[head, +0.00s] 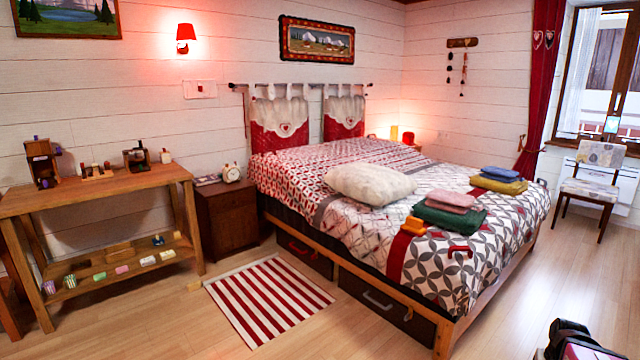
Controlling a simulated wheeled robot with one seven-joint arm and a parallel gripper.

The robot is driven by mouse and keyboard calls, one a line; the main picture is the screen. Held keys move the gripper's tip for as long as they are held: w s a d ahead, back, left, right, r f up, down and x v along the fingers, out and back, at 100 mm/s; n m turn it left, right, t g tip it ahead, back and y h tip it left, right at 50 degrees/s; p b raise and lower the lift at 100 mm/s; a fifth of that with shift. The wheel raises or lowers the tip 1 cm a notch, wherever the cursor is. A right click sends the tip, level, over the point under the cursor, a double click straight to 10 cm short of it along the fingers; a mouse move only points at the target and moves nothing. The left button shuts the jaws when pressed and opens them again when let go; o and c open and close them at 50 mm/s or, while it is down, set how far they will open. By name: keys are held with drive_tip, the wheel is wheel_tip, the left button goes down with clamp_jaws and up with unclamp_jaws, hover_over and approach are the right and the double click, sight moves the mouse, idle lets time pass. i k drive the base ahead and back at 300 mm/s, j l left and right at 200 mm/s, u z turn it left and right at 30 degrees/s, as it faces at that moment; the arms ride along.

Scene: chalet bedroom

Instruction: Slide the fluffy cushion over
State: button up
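The fluffy cushion (370,184) is cream-white and lies flat near the middle of the bed (330,152), on the patterned red, white and grey cover. Its right end is close to the folded cloths, with a narrow strip of cover showing between. Nothing is touching it from above. My gripper cannot be made out in the head view.
Folded green and pink cloths (450,219) and a yellow and blue stack (498,184) lie right of the cushion. A small orange object (412,226) sits near the bed's edge. A striped rug (268,298) and open floor lie in front. A dark object (568,335) shows bottom right.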

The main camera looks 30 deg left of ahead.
sight(374, 185)
drive_tip(key=u, duration=1.1)
drive_tip(key=i+j, duration=0.4)
drive_tip(key=i, duration=0.2)
drive_tip(key=i+j, duration=0.45)
drive_tip(key=i, duration=0.15)
